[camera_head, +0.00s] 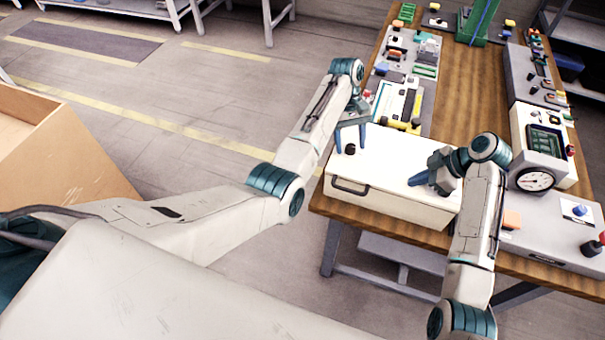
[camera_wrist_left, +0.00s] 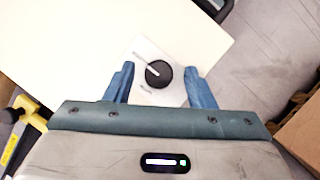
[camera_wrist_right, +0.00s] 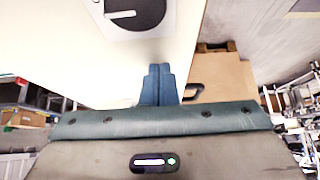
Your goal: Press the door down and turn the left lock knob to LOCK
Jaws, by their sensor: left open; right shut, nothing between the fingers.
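The white door (camera_head: 385,160) is the flat top of a white box on the wooden bench; I cannot tell whether it is fully down. The left lock knob (camera_head: 350,149), round and black, sits near its left end. In the left wrist view the knob (camera_wrist_left: 158,76) is on a pale plate, with a light pointer toward the upper left. My left gripper (camera_head: 350,150) is open, its fingers on either side of the knob; contact is unclear. My right gripper (camera_head: 411,182) is shut and empty by the door's right front part. Another dark knob (camera_wrist_right: 138,12) is partly cut off in the right wrist view.
A dark handle (camera_head: 350,187) is on the box's front face. A gauge unit (camera_head: 535,180) stands close right of the box. A yellow-and-white device (camera_head: 397,103) sits behind it. A cardboard box (camera_head: 60,150) stands on the floor at left.

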